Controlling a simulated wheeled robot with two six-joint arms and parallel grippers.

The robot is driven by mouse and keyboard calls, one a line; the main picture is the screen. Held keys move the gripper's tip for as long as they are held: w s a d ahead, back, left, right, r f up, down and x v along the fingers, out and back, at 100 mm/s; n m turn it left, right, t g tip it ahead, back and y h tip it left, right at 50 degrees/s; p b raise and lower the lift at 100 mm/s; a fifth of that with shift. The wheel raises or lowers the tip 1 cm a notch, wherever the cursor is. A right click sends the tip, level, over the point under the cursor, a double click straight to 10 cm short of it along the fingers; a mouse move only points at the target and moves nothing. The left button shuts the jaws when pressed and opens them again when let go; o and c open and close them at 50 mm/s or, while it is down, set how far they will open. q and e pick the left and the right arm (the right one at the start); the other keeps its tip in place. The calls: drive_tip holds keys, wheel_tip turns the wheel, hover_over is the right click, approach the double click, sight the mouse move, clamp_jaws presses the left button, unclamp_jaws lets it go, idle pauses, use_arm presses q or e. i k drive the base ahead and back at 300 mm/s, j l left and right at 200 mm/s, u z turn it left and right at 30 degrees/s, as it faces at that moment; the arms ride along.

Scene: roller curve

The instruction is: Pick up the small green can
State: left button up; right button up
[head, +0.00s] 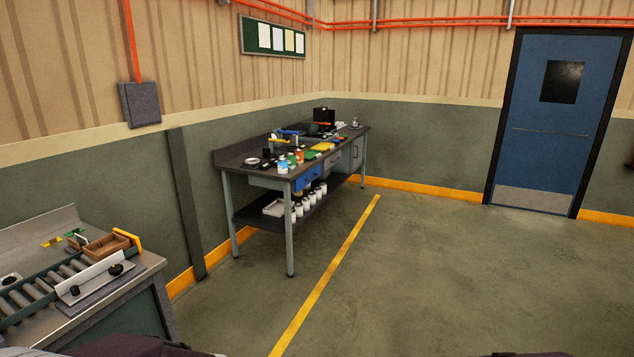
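A workbench (235,170) stands against the wall left of centre, well away from me. A small green can (291,159) appears to stand near its front left corner, among other small cans. A blue and white can (283,167) is just in front of it and an orange can (299,156) is just to its right. The cans are small in this view, so their details are hard to tell. Neither of my grippers is in view.
A roller conveyor table (150,265) with a brown box (106,246) stands at the near left. White bottles (298,208) and a white tray (274,208) sit on the bench's lower shelf (250,214). The floor (420,270) right of the bench is clear, up to a blue door (552,120).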

sight(291, 157)
drive_tip(key=i, duration=3.25)
drive_tip(key=l+z, duration=0.05)
drive_tip(key=l, duration=0.15)
